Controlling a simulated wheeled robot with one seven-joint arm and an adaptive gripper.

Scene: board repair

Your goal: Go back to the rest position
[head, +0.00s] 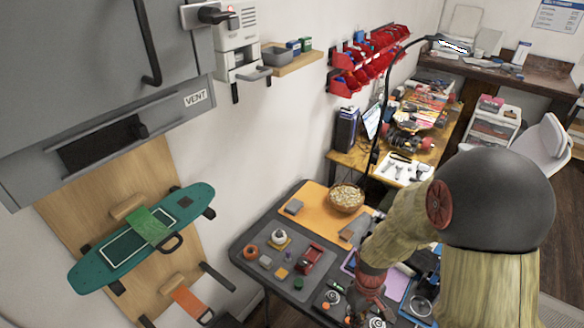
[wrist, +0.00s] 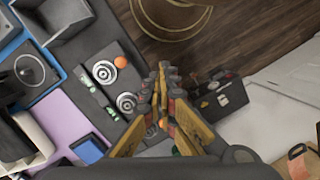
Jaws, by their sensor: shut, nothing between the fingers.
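My gripper (wrist: 166,76) is in the middle of the wrist view, its yellow-and-black fingers together with nothing between them. It points down beside the dark workbench edge and the wooden floor. In the head view my arm reaches down at the lower right over the bench (head: 262,225), and its lower end is partly cut off by the picture's bottom edge. An orange ball (wrist: 121,61) and round metal pieces (wrist: 126,102) lie on the bench to the left of the fingers, apart from them.
A bowl (head: 346,198), a red vise-like block (head: 309,258) and small parts stand on the bench. A green board (head: 140,240) hangs on the left wall panel. A black toolbox (wrist: 222,97) sits on the floor right of the fingers. Open floor (wrist: 240,30) lies beyond the bench edge.

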